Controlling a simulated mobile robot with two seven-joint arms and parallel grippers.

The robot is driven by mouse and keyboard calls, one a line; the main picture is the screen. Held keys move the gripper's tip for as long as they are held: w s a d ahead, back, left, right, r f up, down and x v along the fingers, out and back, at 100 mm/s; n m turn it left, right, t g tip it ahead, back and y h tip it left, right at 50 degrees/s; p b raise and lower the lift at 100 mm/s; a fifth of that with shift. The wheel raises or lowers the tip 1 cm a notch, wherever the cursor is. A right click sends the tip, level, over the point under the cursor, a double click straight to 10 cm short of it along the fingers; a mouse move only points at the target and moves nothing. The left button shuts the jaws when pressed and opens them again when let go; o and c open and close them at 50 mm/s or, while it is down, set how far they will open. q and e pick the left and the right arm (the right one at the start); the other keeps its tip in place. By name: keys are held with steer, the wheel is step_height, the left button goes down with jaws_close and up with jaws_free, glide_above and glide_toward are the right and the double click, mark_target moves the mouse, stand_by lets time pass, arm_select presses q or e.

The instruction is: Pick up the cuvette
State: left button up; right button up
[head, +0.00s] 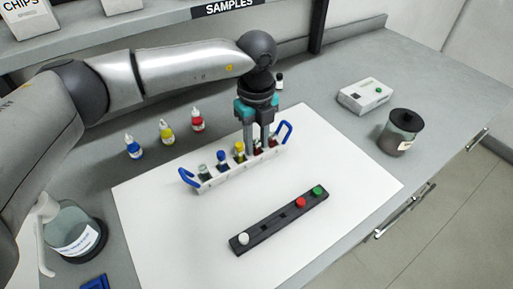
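A white rack (208,184) with blue end handles stands on the white mat and holds several cuvettes. One has a blue cap (222,157) and one a yellow cap (240,148); a pale-capped one (203,169) stands at the left end. My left gripper (257,149) points down at the right part of the rack, its two fingers around or just beside a reddish cuvette there. The fingers hide much of it, so I cannot tell whether they touch it. My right gripper is not in view.
A black holder (262,234) with white, red and green caps lies in front on the white mat (160,235). Dropper bottles (167,133) stand behind left, a flask (72,232) at left. A white device (366,96) and dark-lidded jar (400,132) are at right.

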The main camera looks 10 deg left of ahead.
arm_select(q)
jaws_close()
